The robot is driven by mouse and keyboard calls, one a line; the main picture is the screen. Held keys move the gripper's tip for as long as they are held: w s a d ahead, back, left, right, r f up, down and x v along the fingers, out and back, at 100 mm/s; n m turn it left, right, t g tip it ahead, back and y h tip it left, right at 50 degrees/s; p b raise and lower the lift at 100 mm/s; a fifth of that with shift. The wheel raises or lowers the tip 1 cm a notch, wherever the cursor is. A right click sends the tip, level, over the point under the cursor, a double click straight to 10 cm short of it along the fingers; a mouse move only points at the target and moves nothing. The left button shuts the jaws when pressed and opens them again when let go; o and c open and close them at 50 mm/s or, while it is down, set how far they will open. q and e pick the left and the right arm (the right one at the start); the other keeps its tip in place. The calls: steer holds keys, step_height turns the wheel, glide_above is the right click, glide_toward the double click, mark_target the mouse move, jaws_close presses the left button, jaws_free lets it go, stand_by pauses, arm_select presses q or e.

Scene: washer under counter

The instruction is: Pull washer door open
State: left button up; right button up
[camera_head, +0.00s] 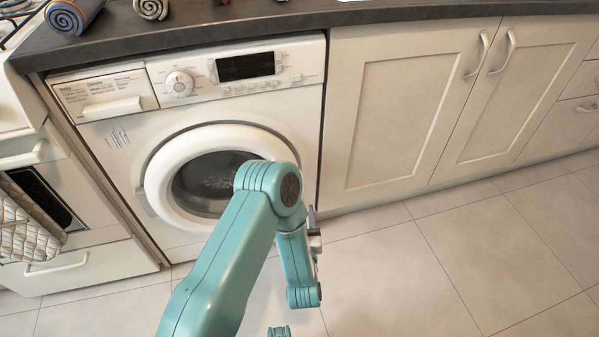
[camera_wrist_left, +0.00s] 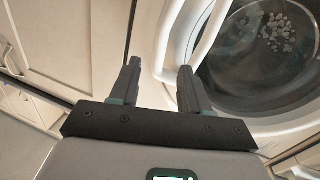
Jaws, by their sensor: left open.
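The white front-loading washer (camera_head: 110,150) stands under the counter. Its round door (camera_head: 164,172) has a thick white rim and dark glass, and looks closed. In the left wrist view, the door (camera_wrist_left: 262,118) fills the right side, with a curved white handle bar (camera_wrist_left: 207,36) along its rim. My left gripper (camera_wrist_left: 160,68) is open and empty. Its right fingertip overlaps the lower end of the handle; I cannot tell whether they touch. In the head view my teal arm covers the door's lower right, and the fingers cannot be made out.
Cream cabinets (camera_head: 400,110) with metal handles stand right of the washer. An oven (camera_head: 75,255) with a hanging cloth (camera_head: 25,235) is at the left. Rolled towels (camera_head: 72,14) lie on the dark counter (camera_head: 200,25). The tiled floor (camera_head: 430,270) is clear at the right.

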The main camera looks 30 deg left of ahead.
arm_select(q)
steer(key=b+x, duration=0.2)
steer(key=x, duration=0.8)
steer(key=shift+s+f, duration=0.1)
steer(key=shift+w+a, duration=0.3)
steer(key=shift+w, duration=0.15)
arm_select(e)
steer(key=shift+d+f, duration=0.1)
steer(key=shift+f, duration=0.25)
arm_select(q)
jaws_close()
